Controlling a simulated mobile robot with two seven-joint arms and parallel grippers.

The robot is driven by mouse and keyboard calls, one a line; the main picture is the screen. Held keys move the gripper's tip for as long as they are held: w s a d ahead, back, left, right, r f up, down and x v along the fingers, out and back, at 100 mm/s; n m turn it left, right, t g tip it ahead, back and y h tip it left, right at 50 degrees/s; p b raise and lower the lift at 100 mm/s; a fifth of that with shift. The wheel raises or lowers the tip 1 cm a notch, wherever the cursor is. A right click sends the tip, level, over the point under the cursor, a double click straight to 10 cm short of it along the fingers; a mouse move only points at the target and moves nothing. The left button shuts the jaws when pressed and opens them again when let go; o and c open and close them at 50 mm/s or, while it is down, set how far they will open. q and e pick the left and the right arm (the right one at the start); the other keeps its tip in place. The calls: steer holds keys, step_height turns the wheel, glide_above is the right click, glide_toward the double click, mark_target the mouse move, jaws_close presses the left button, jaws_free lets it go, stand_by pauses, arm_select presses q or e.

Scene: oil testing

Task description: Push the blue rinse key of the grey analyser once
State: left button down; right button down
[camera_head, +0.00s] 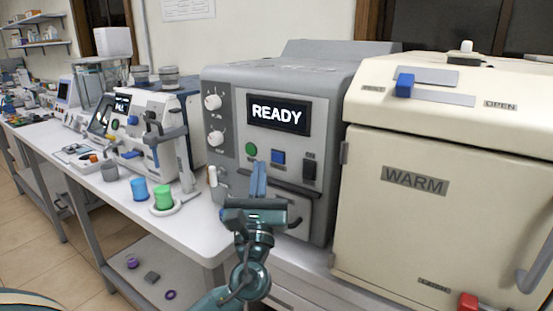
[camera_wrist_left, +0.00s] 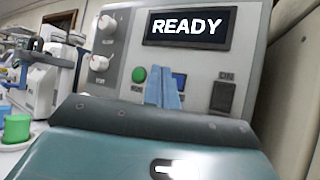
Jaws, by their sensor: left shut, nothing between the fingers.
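The grey analyser (camera_head: 337,95) stands in the middle of the head view, and its dark screen (camera_head: 279,114) reads READY. Its blue rinse key (camera_head: 278,157) sits below the screen, between a green key (camera_head: 251,149) and a dark switch (camera_head: 309,169). My left gripper (camera_head: 259,166) is shut and empty, its blue fingers pointing up at the panel just left of and below the blue key. In the left wrist view the fingertips (camera_wrist_left: 163,80) partly cover the blue key (camera_wrist_left: 179,82). Whether they touch the panel I cannot tell. My right gripper is not in view.
A cream cabinet marked WARM (camera_head: 440,215) stands close on the right. A dark handle bar (camera_head: 290,187) crosses the analyser's front below the keys. Green (camera_head: 163,197) and blue (camera_head: 139,189) cups stand on the white bench at left, near a white instrument (camera_head: 150,130).

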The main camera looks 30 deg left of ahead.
mark_target(273, 152)
arm_select(q)
steer(key=shift+w+d, duration=0.15)
steer(key=shift+w, duration=1.2)
stand_by(0.7)
stand_by(0.4)
steer(key=shift+w+b, duration=0.35)
steer(key=shift+w, duration=0.05)
steer(key=shift+w, duration=0.4)
stand_by(0.4)
stand_by(0.4)
steer(key=shift+s, duration=0.85)
